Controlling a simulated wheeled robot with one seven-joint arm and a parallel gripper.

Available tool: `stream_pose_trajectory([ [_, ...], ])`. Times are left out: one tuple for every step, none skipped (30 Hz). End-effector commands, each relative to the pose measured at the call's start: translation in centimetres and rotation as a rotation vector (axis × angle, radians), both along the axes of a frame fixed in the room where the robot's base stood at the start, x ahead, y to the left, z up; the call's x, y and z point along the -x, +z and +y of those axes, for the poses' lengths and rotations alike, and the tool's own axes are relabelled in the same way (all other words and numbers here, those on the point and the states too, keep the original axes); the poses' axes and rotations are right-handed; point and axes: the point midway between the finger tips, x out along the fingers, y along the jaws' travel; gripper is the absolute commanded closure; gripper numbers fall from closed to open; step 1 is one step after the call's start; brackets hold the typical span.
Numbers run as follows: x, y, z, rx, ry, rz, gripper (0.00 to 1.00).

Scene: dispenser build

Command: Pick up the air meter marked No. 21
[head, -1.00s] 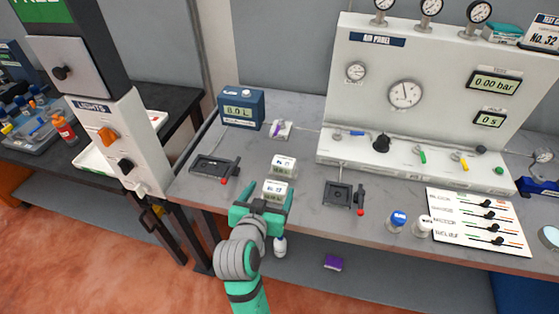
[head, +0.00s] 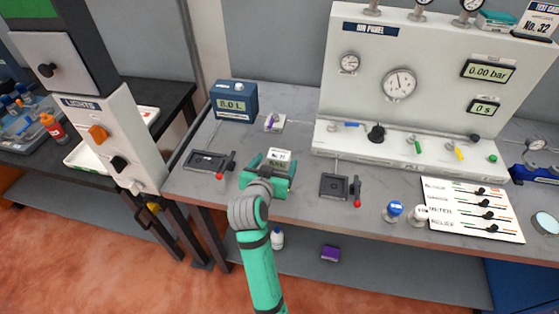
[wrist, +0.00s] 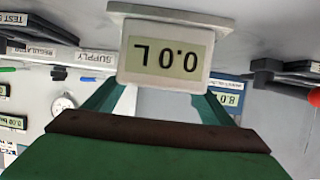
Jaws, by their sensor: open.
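One white air meter (head: 279,157) shows in the head view, on the bench just beyond my gripper (head: 268,172). Its top label seems to read No. 21, but the print is too small to be sure. A second meter is not visible there now; my gripper covers the near spot. In the wrist view, a white meter (wrist: 165,50) stands on the bench, upside down in the picture, with a 0.0 L display facing me. My open gripper (wrist: 165,96) has its teal fingers toward either side of it. I cannot tell which meter this is.
A dark plate with a red-tipped lever (head: 208,161) lies left, another (head: 335,186) right. The air panel (head: 420,90) rises at the back right.

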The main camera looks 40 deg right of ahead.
Motion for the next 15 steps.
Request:
stream_pose_trajectory([
  [-0.33, -0.24, -0.50, -0.001, -0.001, 0.001, 0.23],
  [-0.51, -0.35, -0.70, -0.001, -0.001, 0.001, 0.23],
  [-0.70, -0.50, -0.94, -0.001, -0.001, 0.001, 0.23],
  [-0.79, -0.58, -1.09, -0.001, -0.001, 0.001, 0.23],
  [-0.85, -0.63, -1.19, -0.001, -0.001, 0.001, 0.23],
  [-0.86, -0.66, -1.36, -0.001, -0.002, 0.000, 0.23],
  [-0.89, -0.68, -1.40, -0.001, -0.002, 0.000, 0.23],
  [-0.88, -0.68, -1.41, -0.001, -0.002, 0.000, 0.23],
  [-0.89, -0.68, -1.40, -0.001, -0.002, 0.000, 0.23],
  [-0.88, -0.69, -1.39, 0.000, -0.002, 0.000, 0.23],
  [-0.88, -0.69, -1.39, -0.001, -0.002, 0.000, 0.23],
  [-0.87, -0.68, -1.38, 0.000, -0.002, 0.000, 0.23],
  [-0.88, -0.68, -1.37, -0.001, -0.002, 0.000, 0.28],
  [-0.88, -0.68, -1.37, -0.001, -0.002, 0.000, 0.35],
  [-0.87, -0.68, -1.37, 0.000, -0.002, 0.000, 0.45],
])
